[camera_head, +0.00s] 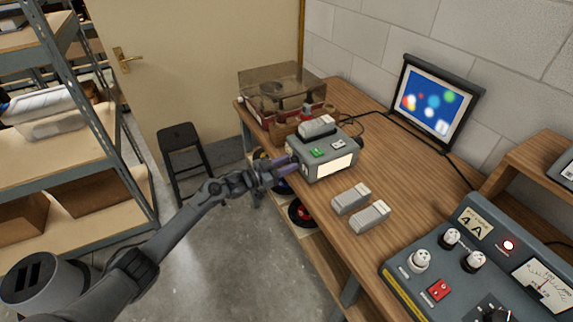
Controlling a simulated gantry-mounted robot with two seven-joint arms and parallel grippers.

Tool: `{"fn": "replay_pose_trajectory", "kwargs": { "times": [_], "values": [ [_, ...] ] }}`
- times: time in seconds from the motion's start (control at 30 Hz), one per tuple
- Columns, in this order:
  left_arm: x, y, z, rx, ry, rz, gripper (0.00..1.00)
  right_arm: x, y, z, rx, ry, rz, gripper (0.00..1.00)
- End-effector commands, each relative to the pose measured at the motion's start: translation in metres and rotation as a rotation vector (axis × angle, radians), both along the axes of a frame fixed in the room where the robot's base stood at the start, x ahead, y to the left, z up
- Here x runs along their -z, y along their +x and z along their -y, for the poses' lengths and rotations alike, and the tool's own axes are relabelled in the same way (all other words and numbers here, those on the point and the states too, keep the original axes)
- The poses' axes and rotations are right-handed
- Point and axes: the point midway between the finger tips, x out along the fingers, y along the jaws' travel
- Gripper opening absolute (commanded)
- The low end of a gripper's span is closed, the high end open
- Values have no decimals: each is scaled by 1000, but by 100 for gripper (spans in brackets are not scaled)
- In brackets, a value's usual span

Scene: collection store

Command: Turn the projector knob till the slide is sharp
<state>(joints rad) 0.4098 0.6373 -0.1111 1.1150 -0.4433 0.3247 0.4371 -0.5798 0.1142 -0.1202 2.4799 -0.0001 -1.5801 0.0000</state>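The picture on the screen (435,98) shows soft, blurred coloured blobs on blue. My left gripper (289,165) reaches in from the left, with its purplish fingers at the projector's left side. The fingers cover that side, so the knob cannot be made out, nor whether they touch it. My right gripper is out of view.
Two grey blocks (351,199) lie on the bench (335,234) in front of the projector. A turntable (283,92) with a clear lid stands behind it. A control panel (481,262) fills the right front. A black stool (183,146) and shelves (130,160) stand at left.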

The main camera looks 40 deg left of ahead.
Motion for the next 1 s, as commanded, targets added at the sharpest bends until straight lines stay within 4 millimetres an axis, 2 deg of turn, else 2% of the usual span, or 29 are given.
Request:
{"fn": "replay_pose_trajectory", "kwargs": {
  "times": [0.03, 0.1, 0.23, 0.5, 0.8, 0.83, 1.0],
  "values": [
    [0, 0, 0, 0, 0, 0, 12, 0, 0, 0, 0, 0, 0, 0],
    [0, 0, 0, 0, 0, 0, 4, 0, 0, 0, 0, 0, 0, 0],
    [1, 0, 0, 0, 43, 18, 4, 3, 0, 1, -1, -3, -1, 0],
    [1, 0, -1, 0, 297, 129, 4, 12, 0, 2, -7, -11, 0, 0],
    [0, 0, -1, -1, 320, 140, 4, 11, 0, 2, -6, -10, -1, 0],
    [0, 0, -1, -1, 320, 140, 36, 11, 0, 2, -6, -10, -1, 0],
    [0, 0, -1, -1, 319, 140, 60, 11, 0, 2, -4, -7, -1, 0]
  ]
}}
